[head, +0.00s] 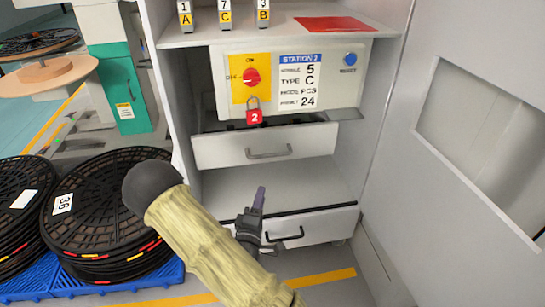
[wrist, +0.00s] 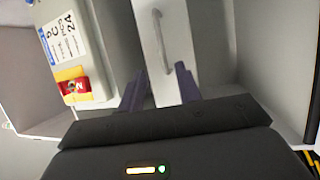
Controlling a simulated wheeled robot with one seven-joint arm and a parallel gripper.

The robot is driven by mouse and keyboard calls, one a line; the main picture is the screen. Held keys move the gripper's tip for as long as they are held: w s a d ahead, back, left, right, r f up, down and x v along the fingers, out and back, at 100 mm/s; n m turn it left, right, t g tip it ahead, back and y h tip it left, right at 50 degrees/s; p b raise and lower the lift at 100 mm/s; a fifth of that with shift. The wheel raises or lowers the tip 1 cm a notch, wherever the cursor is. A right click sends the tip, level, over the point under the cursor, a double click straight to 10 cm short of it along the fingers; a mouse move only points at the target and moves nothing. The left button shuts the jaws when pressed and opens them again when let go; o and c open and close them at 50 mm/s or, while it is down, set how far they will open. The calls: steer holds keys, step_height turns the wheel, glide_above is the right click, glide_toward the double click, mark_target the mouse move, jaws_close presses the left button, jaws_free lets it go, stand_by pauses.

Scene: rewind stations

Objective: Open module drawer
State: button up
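The cabinet holds two drawers, and no label shows which is the module drawer. The upper drawer (head: 220,151) has a white front and a grey bar handle (head: 268,154); it looks shut below the station panel. The lower drawer (head: 335,225) has a black handle (head: 285,236). My gripper (head: 260,198) is in front of the cabinet, below the upper handle. In the wrist view, its two purple fingers (wrist: 159,92) are apart with nothing between them. The grey handle (wrist: 162,42) lies beyond the fingertips, roughly in line with the gap, and is not touched.
The station panel (head: 325,106) has a red switch (head: 251,77) and a red padlock (head: 254,113). An open cabinet door (head: 430,150) bounds the right side. Black reels (head: 105,215) on a blue pallet (head: 120,283) stand at left. Tagged items and a red sheet (head: 335,23) lie on the upper shelf.

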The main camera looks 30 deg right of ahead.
mark_target(273, 154)
steer(key=b+x, duration=0.3)
steer(key=x, duration=1.4)
steer(key=shift+b, duration=0.3)
steer(key=shift+c, duration=0.4)
jaws_close()
